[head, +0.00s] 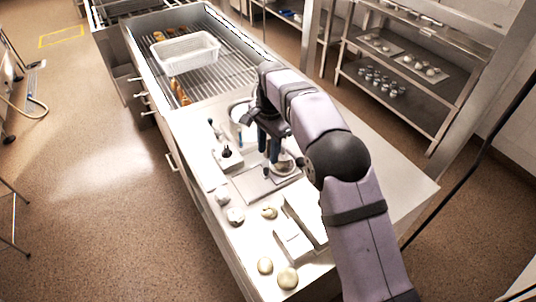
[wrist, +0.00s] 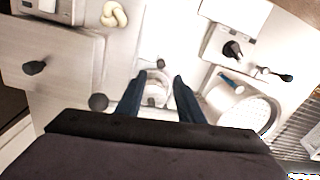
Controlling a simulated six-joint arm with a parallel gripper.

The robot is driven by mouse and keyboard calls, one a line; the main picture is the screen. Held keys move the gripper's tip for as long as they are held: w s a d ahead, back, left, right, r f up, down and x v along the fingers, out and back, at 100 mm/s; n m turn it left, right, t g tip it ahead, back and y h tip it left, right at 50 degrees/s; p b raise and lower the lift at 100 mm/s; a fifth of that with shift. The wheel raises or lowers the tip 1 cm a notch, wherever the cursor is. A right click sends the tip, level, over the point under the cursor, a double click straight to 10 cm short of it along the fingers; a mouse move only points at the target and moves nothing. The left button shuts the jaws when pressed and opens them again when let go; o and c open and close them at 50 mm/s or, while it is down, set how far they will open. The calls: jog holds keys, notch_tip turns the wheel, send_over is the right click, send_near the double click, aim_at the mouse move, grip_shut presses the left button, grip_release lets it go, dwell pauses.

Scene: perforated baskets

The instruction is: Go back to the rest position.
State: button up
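My gripper (head: 269,158) is over the steel counter (head: 215,120), its blue fingers pointing down. In the wrist view my gripper (wrist: 160,78) has its two blue fingers spread apart.
A white perforated basket (head: 187,54) sits on the slatted rack, with orange-brown items (head: 180,93) near it. A white pot (head: 240,112) and a small dark-topped device (head: 228,157) stand close to my gripper.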

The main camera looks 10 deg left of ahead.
dwell(0.4)
jog(key=s+d+r, duration=0.1)
jog(key=s+d, duration=0.1)
jog(key=d, duration=0.2)
jog(key=s+d+n, duration=0.1)
jog(key=s+d, duration=0.1)
jog(key=d, duration=0.2)
jog(key=s+d+r+n+g+p, duration=0.1)
jog(key=s+d, duration=0.2)
jog(key=d, duration=0.1)
jog(key=shift+d+r+h, duration=0.2)
jog(key=shift+r+h, duration=0.1)
jog(key=shift+h, duration=0.1)
jog(key=shift+n, duration=0.6)
jog(key=s+d, duration=0.1)
jog(key=d, duration=0.1)
jog(key=s+d, duration=0.2)
jog(key=s+d+p, duration=0.1)
jog(key=s+d, duration=0.1)
jog(key=shift+s+d, duration=0.1)
jog(key=shift+d, duration=0.2)
jog(key=s+d+f+n+b, duration=0.2)
jog(key=s+d+f+n, duration=0.2)
jog(key=s+d, duration=0.6)
jog(key=s, duration=0.4)
jog(key=shift+d+f+t, duration=0.3)
jog(key=shift+f+t, duration=0.1)
